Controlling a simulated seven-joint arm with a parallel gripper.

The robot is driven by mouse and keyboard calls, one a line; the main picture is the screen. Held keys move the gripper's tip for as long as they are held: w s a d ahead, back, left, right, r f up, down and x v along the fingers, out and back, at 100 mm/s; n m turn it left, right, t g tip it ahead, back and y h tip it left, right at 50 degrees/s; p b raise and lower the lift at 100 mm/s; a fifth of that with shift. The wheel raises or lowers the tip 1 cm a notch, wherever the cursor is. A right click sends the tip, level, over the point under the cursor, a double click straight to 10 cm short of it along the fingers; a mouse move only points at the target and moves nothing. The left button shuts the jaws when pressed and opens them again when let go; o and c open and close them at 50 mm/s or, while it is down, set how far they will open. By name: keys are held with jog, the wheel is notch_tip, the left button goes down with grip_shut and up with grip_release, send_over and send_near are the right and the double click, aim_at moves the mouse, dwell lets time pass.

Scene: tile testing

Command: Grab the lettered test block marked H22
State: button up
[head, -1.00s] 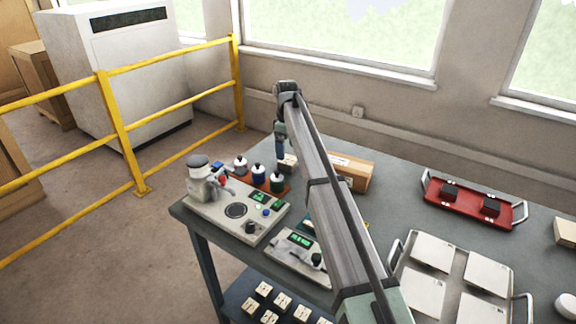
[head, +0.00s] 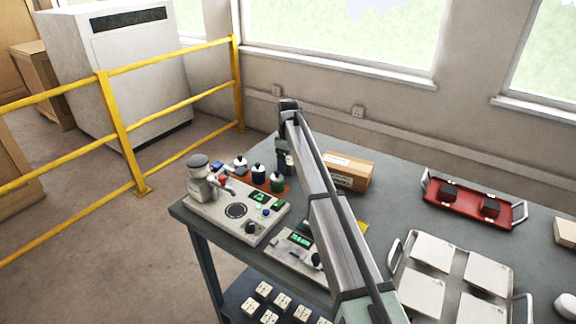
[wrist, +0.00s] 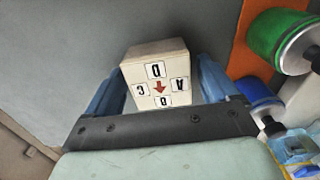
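A cream lettered block (wrist: 158,80) stands between my gripper's blue fingers in the wrist view. The face toward the camera shows framed letters around a red arrow; I cannot read H22 on it. My gripper (wrist: 160,66) looks open around the block, with a narrow gap at the right finger; the left finger is close to or touching the block. In the head view my gripper (head: 286,165) is low over the table's far left part, and my arm hides most of the block there.
Capped bottles (head: 258,173) stand on an orange mat right beside my gripper. A grey instrument (head: 215,208) is in front, a cardboard box (head: 347,170) to the right. A red tray (head: 470,208) and pale tiles (head: 433,252) are farther right. Several lettered blocks (head: 283,300) lie on the lower shelf.

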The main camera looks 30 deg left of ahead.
jog(key=c, duration=1.2)
jog(key=shift+r, duration=0.1)
